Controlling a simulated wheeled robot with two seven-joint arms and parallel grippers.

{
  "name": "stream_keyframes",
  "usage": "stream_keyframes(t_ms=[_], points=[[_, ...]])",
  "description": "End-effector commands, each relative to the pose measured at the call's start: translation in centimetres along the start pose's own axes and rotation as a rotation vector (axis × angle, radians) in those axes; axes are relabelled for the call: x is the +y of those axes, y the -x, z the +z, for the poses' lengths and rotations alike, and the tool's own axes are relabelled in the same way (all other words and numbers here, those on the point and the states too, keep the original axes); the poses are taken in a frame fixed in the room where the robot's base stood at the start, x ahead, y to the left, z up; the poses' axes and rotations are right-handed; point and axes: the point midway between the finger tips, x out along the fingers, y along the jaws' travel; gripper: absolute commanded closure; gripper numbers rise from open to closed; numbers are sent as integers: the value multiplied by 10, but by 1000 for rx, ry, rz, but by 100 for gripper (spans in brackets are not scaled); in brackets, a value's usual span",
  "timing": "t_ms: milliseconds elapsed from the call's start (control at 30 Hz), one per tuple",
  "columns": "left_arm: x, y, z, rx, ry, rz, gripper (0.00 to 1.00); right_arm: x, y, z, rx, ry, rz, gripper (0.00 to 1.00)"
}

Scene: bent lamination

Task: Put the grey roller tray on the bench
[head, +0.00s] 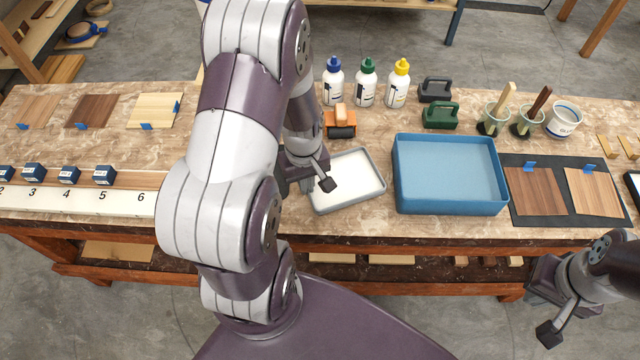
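The grey roller tray (379,181), shallow with a pale inside, is at the middle of the bench (400,225), turned slightly. It looks level at the bench top; I cannot tell whether it rests fully on it. My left gripper (312,184) is at the tray's left side, with one dark fingertip over the tray's inside. My arm hides the other finger and the tray's left edge, so its grip is unclear. My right gripper (562,318) is at the lower right, in front of the bench and away from the tray; its finger gap is unclear.
A blue tub (450,207) stands just right of the tray. An orange-framed roller (341,124) lies behind it, with several bottles (365,85) farther back. A dark mat (515,210) with wood samples is at right; a numbered strip (75,203) is at left.

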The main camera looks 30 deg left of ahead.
Motion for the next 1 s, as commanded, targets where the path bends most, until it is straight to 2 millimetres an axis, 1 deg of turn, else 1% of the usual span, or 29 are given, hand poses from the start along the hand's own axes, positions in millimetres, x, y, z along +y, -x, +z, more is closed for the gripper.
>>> stream_keyframes(t_ms=[300,500,633,700,733,1000], points=[[0,-46,0,0,-1,0,100,0,-2,0,0,0,0,100],[0,-46,-1,3,-2,2,100,0,-2,0,0,0,0,100],[0,-50,-1,3,-2,1,100,0,-5,0,0,0,0,100],[0,-49,-1,3,-2,1,74,0,-4,0,0,0,0,100],[0,-49,-1,2,-2,1,71,0,-4,0,0,0,0,100],[0,-47,-1,2,-2,1,71,0,-2,0,0,0,0,100]])
